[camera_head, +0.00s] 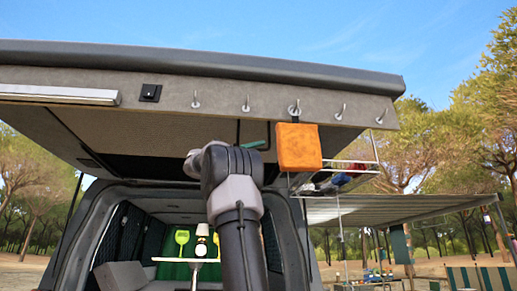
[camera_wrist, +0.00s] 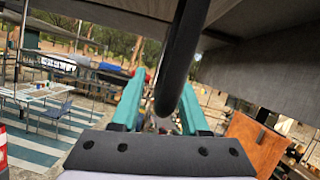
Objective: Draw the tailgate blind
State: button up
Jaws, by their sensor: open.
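The underside of the raised tailgate (camera_head: 130,138) spans the head view. A thin dark handle (camera_head: 238,132) hangs from it at the middle; I take it to be the blind's pull. In the wrist view a thick dark bar (camera_wrist: 183,45), apparently this handle, runs down between the teal fingers. My gripper (camera_head: 255,144) is at the handle, mostly hidden behind my arm in the head view. In the wrist view my gripper (camera_wrist: 160,85) is open around the bar; I cannot tell if a finger touches it. No blind fabric is clearly visible.
An orange cloth (camera_head: 298,147) hangs close right of my gripper, below a row of hooks (camera_head: 246,103). A wire rack (camera_head: 340,175) with items is beyond it. The van interior has a table (camera_head: 185,260). An awning (camera_head: 400,208) extends right.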

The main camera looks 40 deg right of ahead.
jog(key=shift+s+d+r, duration=0.15)
jog(key=shift+d, duration=0.15)
grip_shut()
dwell(1.3)
